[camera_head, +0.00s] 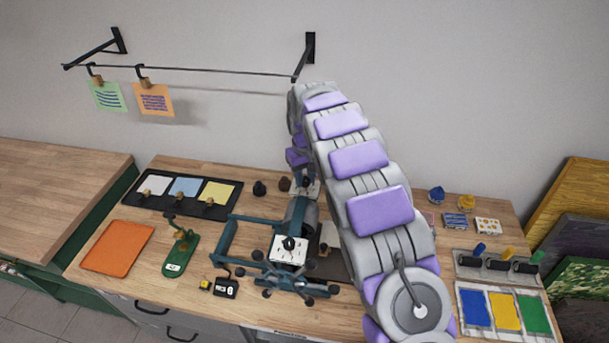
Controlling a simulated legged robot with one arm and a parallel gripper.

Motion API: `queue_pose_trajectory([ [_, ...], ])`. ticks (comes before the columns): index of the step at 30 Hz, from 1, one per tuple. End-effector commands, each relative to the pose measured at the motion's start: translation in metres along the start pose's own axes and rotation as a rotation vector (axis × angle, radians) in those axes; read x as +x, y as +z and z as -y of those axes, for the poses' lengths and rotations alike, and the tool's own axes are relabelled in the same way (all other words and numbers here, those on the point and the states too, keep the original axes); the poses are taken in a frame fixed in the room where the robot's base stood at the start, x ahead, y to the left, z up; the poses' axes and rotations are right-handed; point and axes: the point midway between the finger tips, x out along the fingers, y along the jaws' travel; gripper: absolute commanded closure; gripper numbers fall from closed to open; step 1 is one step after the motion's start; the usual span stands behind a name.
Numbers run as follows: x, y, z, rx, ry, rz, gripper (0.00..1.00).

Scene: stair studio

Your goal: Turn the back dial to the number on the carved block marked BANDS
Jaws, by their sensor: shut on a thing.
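My arm arches over the press (228,250), and my gripper (304,181) reaches down at its back end. It is shut on the back dial (307,190), whose pale plate shows partly beneath it. My arm and gripper hide much of that dial, and its pointer cannot be read. The front dial (289,248) is a black knob on a white plate with small marks. A small blue carved block with pale stripes (455,220) lies at the right of the table, beside a pale block with coloured spots (487,226). No number or word on them is legible.
Ink slabs (503,310) in blue, yellow and green lie at the right, below several coloured-handled tools. A dark tray with paper sheets (186,187), an orange sheet (117,247) and a green stand (181,256) lie left. Two prints hang from a wall rail (200,70).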

Motion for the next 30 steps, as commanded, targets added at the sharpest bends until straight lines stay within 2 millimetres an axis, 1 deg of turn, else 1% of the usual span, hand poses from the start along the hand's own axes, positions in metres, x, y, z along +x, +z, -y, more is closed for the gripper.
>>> queue_pose_trajectory([
  [11, -0.0001, -0.0004, 0.0008, 0.003, 0.0, -0.001, 0.99],
  [12, -0.0001, -0.0004, 0.0008, 0.003, 0.0, -0.001, 0.66],
  [18, 0.0001, -0.0003, 0.0006, 0.003, 0.0, -0.001, 0.47],
  [19, 0.0001, -0.0004, 0.0005, 0.003, 0.0, -0.001, 0.44],
  [20, 0.0002, -0.0003, 0.0005, 0.003, 0.0, 0.0, 0.43],
  [26, -0.0001, -0.0002, 0.0003, 0.003, 0.0, 0.0, 0.43],
  [30, -0.0075, -0.0007, 0.0003, 0.003, 0.0, -0.002, 0.43],
])
